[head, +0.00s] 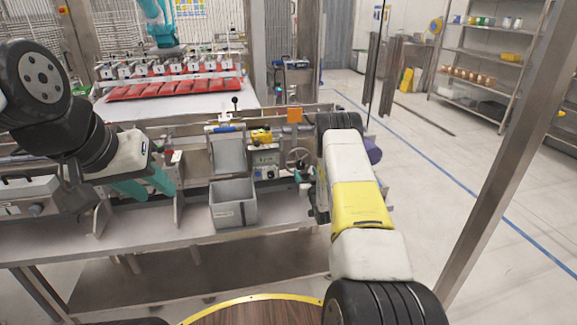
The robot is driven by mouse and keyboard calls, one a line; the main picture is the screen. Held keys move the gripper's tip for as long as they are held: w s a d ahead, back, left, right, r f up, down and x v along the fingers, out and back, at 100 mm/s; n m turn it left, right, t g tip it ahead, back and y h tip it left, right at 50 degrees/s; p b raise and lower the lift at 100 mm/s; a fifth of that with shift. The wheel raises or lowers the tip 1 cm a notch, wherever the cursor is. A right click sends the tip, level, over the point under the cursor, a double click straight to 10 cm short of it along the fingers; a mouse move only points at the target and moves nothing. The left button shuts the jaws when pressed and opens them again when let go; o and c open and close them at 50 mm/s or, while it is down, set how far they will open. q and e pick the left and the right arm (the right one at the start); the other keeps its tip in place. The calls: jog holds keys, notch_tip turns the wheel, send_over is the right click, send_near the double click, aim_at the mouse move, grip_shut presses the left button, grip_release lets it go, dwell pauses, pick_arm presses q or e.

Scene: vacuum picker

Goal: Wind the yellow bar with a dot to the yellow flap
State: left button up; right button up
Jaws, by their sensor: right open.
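A spoked handwheel (298,158) stands at the right of the bench front, just left of my right arm. A small yellow part (261,135) sits on top of a grey control box left of the wheel. An orange square plate (295,115) stands behind the wheel. I cannot make out a bar with a dot, nor tell which part is the yellow flap. My right gripper (304,177) is open beside the wheel's lower right, partly hidden by my arm; contact is unclear.
A grey bin (233,204) stands on the bench front. Behind it, a white table (190,103) holds a row of red packs (175,88) under a picker head. A steel post (497,165) and stocked shelves (485,60) are at right. The floor between them is clear.

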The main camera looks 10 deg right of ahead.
aim_at(301, 165)
jog(key=w, duration=0.7)
jog(key=shift+w+a+f, duration=0.2)
jog(key=shift+a+f, duration=0.1)
jog(key=shift+c, duration=0.2)
grip_shut()
